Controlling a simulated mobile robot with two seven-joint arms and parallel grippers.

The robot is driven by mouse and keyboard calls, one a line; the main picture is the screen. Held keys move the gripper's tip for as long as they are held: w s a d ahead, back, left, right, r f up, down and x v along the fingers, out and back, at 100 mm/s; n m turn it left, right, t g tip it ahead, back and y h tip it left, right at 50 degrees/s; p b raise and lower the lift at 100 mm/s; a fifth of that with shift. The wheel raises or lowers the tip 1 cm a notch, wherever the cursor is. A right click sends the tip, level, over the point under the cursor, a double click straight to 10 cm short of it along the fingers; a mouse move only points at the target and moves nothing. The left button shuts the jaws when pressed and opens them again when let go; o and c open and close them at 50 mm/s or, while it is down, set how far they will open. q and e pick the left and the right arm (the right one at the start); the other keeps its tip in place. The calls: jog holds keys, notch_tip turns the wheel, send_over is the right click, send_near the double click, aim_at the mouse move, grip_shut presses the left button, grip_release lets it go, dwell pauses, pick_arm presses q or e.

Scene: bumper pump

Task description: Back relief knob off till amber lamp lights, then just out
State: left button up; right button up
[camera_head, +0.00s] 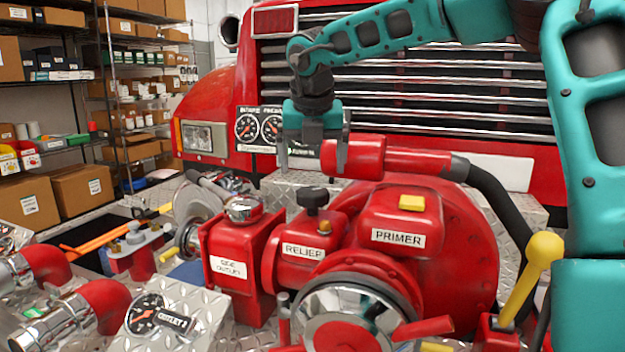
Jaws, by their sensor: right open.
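The black relief knob (313,198) stands upright on a red housing with a white RELIEF label, near the middle of the view. My right gripper (311,158) hangs above the knob, fingers pointing down and apart, with nothing between them. The knob appears clear below the fingertips. My left gripper is not in view.
A red cylinder (352,157) with a black hose lies close to the right of the gripper. The PRIMER housing (400,222) with a yellow button is right of the knob; the SIDE OUTLET block (236,262) is left. Two gauges (258,127) are behind. A yellow-handled lever (540,255) rises at right.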

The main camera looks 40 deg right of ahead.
jog(key=v, duration=0.6)
dwell(0.5)
